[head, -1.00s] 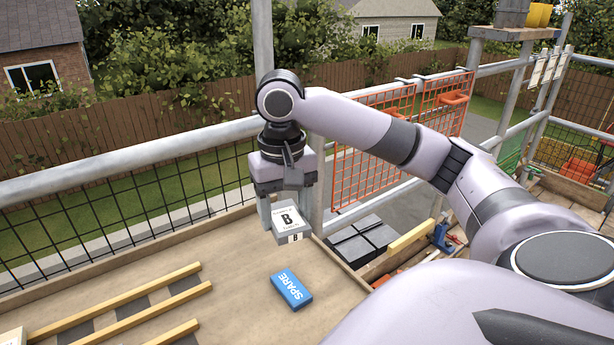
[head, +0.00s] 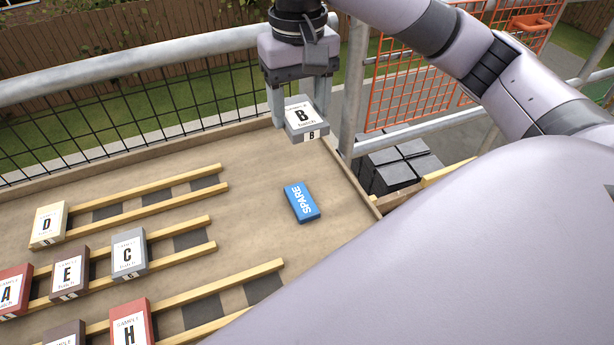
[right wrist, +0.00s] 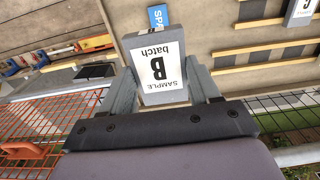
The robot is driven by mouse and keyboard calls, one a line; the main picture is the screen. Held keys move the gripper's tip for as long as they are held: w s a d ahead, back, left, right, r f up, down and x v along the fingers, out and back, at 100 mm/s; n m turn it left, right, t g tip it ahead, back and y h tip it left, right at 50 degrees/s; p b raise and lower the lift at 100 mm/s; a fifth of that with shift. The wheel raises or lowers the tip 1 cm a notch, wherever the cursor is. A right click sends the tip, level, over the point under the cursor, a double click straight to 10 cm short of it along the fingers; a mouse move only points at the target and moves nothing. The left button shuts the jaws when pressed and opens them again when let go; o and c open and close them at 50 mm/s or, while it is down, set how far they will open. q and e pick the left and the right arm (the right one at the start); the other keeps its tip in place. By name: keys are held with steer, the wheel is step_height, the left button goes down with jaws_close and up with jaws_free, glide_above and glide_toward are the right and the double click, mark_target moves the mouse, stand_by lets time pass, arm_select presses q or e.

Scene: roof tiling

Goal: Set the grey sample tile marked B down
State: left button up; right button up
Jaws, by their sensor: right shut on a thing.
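The grey sample tile marked B (head: 306,126) is at the upper middle of the head view, near the back right corner of the board. My right gripper (head: 292,112) is shut on it, with its label facing up. In the right wrist view the tile (right wrist: 158,68) sits between the two fingers of the gripper (right wrist: 163,88). The tile appears to be held above the board (head: 255,190); the exact gap is hard to tell. My left gripper is in neither view.
A blue SPARE block (head: 301,203) lies on the board in front of tile B. Wooden battens (head: 150,205) run at the left, bearing several lettered tiles, including D (head: 48,225) and C (head: 129,255). A metal rail (head: 150,62) with mesh stands behind. Dark tiles (head: 400,165) lie beyond the right edge.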

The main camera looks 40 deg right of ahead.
steer(key=b, duration=0.3)
glide_above(301, 200)
step_height(301, 200, down, 13)
step_height(301, 200, down, 6)
steer(key=shift+d+b, duration=0.1)
steer(key=shift+b, duration=0.4)
steer(key=o, duration=1.2)
steer(key=shift+f, duration=0.15)
steer(key=shift+c, duration=0.2)
